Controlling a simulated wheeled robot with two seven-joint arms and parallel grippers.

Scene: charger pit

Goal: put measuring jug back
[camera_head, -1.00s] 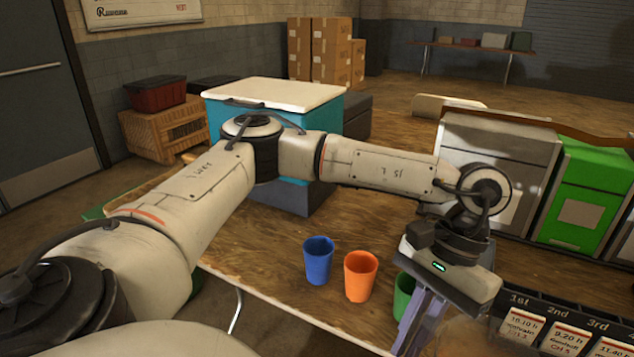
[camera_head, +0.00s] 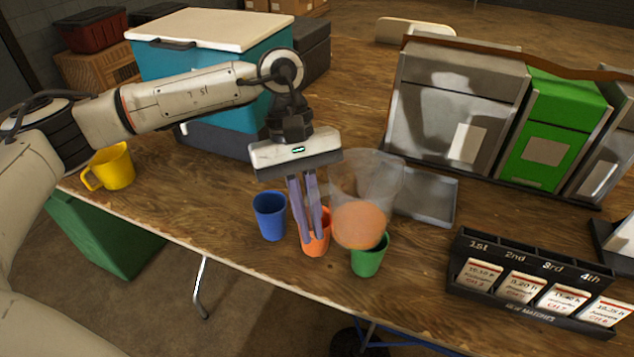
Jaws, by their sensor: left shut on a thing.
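The measuring jug (camera_head: 375,178) is clear, with something orange in its lower part. It appears upright just above the cups, in front of a grey metal tray (camera_head: 428,198). My left gripper (camera_head: 310,232) points down at the jug's left side, its fingers shut on the jug, apparently at the handle, which the fingers hide. The fingers also cover part of an orange cup (camera_head: 316,245). My right gripper is out of view.
A blue cup (camera_head: 268,218) and a green cup (camera_head: 370,258) stand close by. A yellow mug (camera_head: 115,168) is at the left. Grey and green bins (camera_head: 545,145) stand behind, and a labelled card rack (camera_head: 480,292) at the right. A teal cooler (camera_head: 215,60) is at the back left.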

